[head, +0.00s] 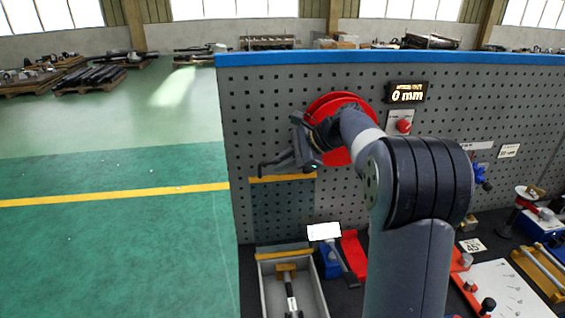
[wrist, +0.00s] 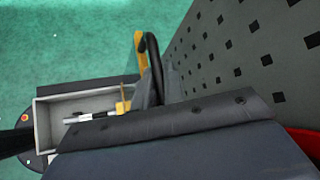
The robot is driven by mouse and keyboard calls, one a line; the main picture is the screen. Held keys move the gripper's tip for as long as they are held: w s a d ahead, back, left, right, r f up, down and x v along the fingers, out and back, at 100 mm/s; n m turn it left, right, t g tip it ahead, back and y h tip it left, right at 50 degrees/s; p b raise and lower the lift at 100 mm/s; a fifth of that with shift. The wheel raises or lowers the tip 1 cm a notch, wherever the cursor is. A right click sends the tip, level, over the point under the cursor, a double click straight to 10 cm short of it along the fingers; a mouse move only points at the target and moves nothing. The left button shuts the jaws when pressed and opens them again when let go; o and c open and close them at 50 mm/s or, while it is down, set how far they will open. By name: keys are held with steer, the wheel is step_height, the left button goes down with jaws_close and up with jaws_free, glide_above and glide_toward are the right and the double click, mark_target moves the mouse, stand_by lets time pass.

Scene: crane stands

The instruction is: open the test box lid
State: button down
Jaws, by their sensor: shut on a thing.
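The test box (head: 265,290) stands low in front of the pegboard, and I can see into its grey interior. It also shows at the left of the wrist view (wrist: 40,122). Its lid (head: 283,212) is a dark see-through panel with a yellow edge strip, standing about upright behind the box, close to the pegboard. In the wrist view the yellow strip (wrist: 139,45) is beside a black curved bar. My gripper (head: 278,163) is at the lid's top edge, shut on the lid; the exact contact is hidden.
The pegboard (head: 350,210) is close behind my gripper, with a red reel (head: 335,104) and a "0 mm" display (head: 407,93). A metal tool with a yellow block lies inside the box. Red and blue items crowd the bench at right. The green floor at left is clear.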

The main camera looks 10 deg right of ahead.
steer(key=shift+f, duration=0.1)
steer(key=c, duration=1.5)
jaws_free()
steer(key=b+v, duration=0.1)
steer(key=v, duration=1)
steer(key=shift+b, duration=0.4)
steer(key=p+x, duration=0.2)
steer(key=x, duration=0.9)
steer(key=shift+s, duration=0.3)
